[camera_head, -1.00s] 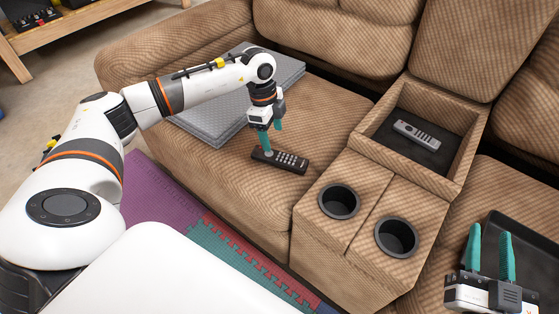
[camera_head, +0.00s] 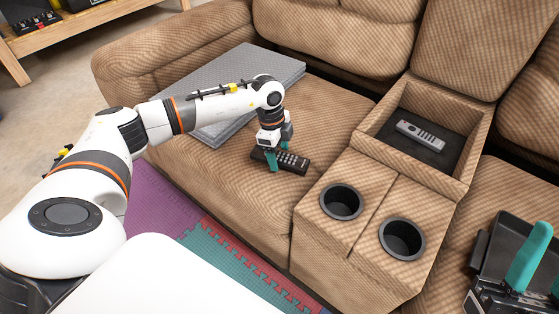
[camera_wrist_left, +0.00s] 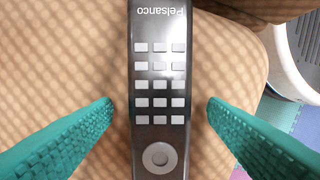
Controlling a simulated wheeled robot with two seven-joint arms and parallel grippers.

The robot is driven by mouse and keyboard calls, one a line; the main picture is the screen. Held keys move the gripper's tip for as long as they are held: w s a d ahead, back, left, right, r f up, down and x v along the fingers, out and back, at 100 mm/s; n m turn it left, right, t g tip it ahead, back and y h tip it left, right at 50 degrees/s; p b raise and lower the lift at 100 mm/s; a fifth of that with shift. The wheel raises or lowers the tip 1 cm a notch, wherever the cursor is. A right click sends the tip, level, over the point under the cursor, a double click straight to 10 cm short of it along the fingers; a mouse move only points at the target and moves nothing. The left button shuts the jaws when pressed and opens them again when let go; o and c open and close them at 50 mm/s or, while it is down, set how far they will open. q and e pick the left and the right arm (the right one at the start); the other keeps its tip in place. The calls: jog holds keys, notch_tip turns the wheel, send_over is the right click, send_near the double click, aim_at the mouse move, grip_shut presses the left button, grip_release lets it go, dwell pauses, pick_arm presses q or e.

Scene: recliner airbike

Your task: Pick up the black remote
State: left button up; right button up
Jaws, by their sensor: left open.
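The black remote (camera_head: 293,162) lies on the brown sofa seat, left of the console. My left gripper (camera_head: 275,160) is down over it from above, with its teal fingertips low near the seat. In the left wrist view the remote (camera_wrist_left: 158,90) runs between the two open fingers (camera_wrist_left: 160,112), with a gap on each side, so nothing is held. Its light buttons and round pad face up. My right gripper (camera_head: 540,270) is at the lower right edge with a teal finger pointing up. It is partly cut off by the frame, and its opening is unclear.
A grey remote (camera_head: 420,134) lies in the open console tray (camera_head: 376,143). Two cup holders (camera_head: 342,202) sit in front of it. A grey folded pad (camera_head: 240,70) lies behind my left arm.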

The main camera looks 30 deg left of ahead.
pick_arm(q)
jog(key=c, duration=1.1)
jog(key=shift+r, duration=0.1)
